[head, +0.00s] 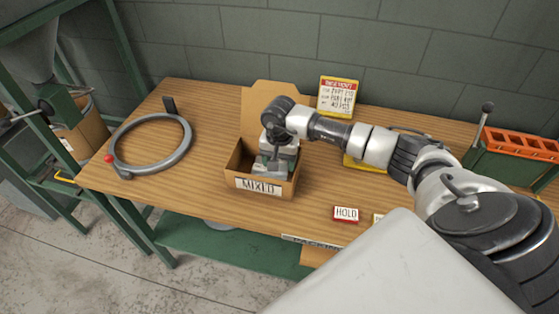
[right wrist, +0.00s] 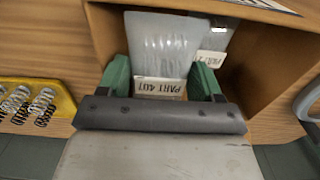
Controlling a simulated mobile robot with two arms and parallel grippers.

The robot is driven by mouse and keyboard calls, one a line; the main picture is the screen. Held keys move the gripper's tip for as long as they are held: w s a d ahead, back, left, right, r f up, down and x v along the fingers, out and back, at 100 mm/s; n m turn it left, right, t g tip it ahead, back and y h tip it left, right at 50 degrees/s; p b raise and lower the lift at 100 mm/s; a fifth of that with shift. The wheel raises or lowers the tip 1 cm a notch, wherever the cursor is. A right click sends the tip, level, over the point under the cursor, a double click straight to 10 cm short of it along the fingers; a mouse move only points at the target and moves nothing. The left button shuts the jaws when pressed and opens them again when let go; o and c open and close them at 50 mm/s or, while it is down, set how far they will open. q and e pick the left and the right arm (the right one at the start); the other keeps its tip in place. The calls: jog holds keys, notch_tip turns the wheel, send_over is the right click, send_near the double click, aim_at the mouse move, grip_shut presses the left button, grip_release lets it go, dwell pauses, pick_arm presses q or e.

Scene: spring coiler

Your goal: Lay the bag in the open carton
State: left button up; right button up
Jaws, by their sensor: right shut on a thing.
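The open carton (head: 285,192), brown with a MIXED label on its front, stands on the bench with a flap raised at the back. My right gripper (head: 273,165) reaches down into it. In the right wrist view, my right gripper (right wrist: 162,82) has its green fingers on either side of a clear bag (right wrist: 163,42) labelled PART 401 and is shut on it. The bag is inside the carton walls (right wrist: 105,32). Whether it touches the carton floor is hidden. Another bag with a white label (right wrist: 212,58) shows partly beside it. My left gripper is not in view.
A grey ring with a red knob (head: 152,145) lies on the left of the bench. A yellow tray of springs (right wrist: 38,108) is beside the carton. A HOLD block (head: 345,214) lies at the front, a sign (head: 338,95) stands behind, and an orange rack (head: 520,143) is at right.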

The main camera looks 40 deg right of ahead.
jog(key=o, duration=0.7)
jog(key=shift+r, duration=0.2)
jog(key=shift+r+p, duration=0.8)
jog(key=shift+p, duration=0.4)
jog(key=shift+w+r+b, duration=0.1)
jog(key=shift+r+b, duration=0.4)
jog(key=shift+b, duration=0.4)
notch_tip(320, 180, up, 10)
jog(key=b, duration=0.2)
jog(key=shift+r+b, duration=0.2)
jog(key=shift+b, duration=0.2)
jog(key=shift+f, duration=0.1)
